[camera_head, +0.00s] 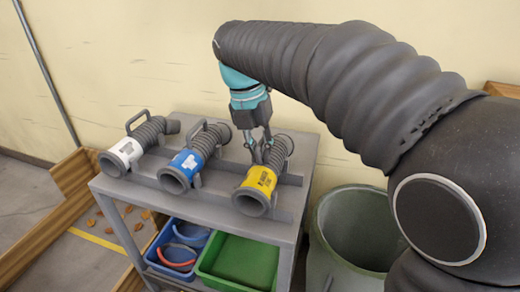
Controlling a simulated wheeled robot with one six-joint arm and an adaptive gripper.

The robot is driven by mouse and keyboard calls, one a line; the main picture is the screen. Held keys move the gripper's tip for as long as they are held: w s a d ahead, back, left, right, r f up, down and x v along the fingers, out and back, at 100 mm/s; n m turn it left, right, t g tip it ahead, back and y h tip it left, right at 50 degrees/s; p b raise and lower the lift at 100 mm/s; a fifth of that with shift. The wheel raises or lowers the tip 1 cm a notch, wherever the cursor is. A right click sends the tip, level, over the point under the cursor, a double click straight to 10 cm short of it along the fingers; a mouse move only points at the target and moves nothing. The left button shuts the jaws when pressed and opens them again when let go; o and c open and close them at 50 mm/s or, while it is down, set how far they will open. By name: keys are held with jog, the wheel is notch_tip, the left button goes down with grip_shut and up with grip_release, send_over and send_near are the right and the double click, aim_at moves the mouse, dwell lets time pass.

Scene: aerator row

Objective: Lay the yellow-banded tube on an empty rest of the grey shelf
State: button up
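The yellow-banded tube (260,182) is a dark grey corrugated hose with a wide collar at its near end. It lies at the right of a grey stand's top (224,202), in line with raised grey rests. My gripper (261,157) points down at the tube's rear, ribbed part, with its fingers at the tube. The fingers and the tube's handle overlap there, so I cannot tell whether they are closed on it. No empty rest can be made out clearly. I cannot tell whether this stand is the grey shelf.
A white-banded tube (126,150) and a blue-banded tube (187,162) lie to the left on the same stand. Below are a blue bin (160,262) and a green bin (240,262). A large green barrel (355,230) stands close at the right. The wall is behind.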

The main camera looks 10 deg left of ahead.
jog(key=o, duration=0.3)
jog(key=shift+f, duration=0.9)
jog(key=shift+r, duration=0.1)
jog(key=shift+r, duration=0.25)
notch_tip(320, 180, up, 11)
jog(key=a, duration=0.2)
jog(key=s+d+m+t+y, duration=0.1)
jog(key=d+m, duration=0.8)
jog(key=d, duration=0.2)
jog(key=s+d+f+m+t, duration=0.2)
jog(key=s+d+f+m, duration=0.5)
jog(key=m, duration=0.6)
jog(key=s+d+f+m+t+y, duration=0.1)
jog(key=s+d+f+m+t, duration=0.1)
jog(key=s+d+f+m, duration=0.5)
jog(key=d+f+m, duration=0.3)
jog(key=d+m, duration=0.1)
jog(key=m, duration=0.2)
jog(key=shift+t, duration=0.3)
